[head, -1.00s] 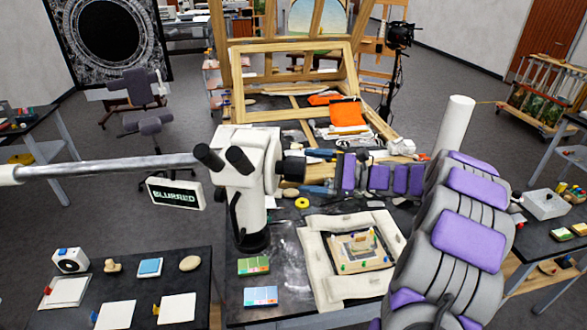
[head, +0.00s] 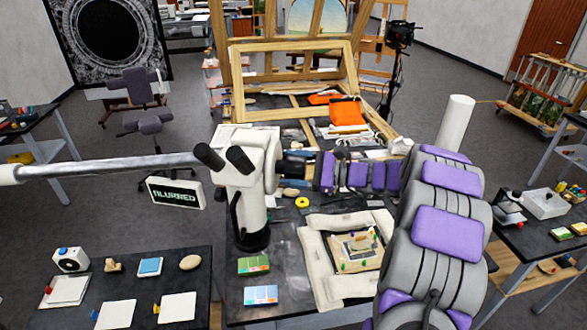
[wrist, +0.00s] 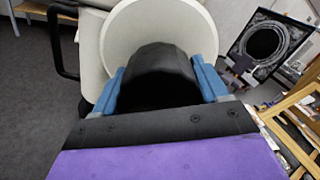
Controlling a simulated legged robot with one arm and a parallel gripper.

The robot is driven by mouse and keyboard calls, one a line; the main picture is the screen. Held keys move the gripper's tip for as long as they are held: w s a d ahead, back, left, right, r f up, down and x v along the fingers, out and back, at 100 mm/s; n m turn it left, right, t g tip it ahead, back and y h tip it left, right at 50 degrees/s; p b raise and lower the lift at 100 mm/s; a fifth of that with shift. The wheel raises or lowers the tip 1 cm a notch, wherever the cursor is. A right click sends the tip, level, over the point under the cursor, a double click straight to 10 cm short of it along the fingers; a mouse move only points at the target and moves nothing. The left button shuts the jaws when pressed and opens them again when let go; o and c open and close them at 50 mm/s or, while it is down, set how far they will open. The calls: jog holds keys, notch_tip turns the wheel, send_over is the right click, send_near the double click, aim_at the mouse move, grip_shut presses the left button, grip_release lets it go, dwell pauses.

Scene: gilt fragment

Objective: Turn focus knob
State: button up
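The white microscope (head: 245,185) stands on the dark table, with its two black eyepieces tilted up to the left. Its black focus knob (wrist: 158,75) is on the head's right side and fills the middle of the wrist view. My gripper (wrist: 160,82) has its two blue fingers spread, one on each side of the knob; I cannot tell whether they touch it. In the head view my gripper (head: 291,165) reaches the knob from the right and partly hides it. A sign (head: 175,194) left of the microscope reads "BLURRED".
A framed fragment (head: 354,247) lies among pale cushions (head: 318,262) right of the microscope base. Color cards (head: 254,265) lie in front. A wooden easel frame (head: 290,80) and an orange cloth (head: 347,112) are behind. A metal boom (head: 110,167) extends left from the microscope.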

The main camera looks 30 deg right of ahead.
jog(key=c, duration=0.5)
jog(key=shift+r, duration=0.1)
jog(key=shift+r+p, duration=0.1)
jog(key=shift+p, duration=0.6)
jog(key=shift+r+m+p, duration=0.15)
jog(key=shift+m+p, duration=0.25)
jog(key=shift+p, duration=0.1)
jog(key=m+p, duration=0.2)
jog(key=p, duration=0.3)
jog(key=shift+m, duration=0.3)
jog(key=m+p, duration=0.2)
jog(key=p, duration=0.2)
jog(key=shift+f, duration=0.2)
jog(key=shift+f+m, duration=0.1)
jog(key=shift+m, duration=0.2)
jog(key=o, duration=1)
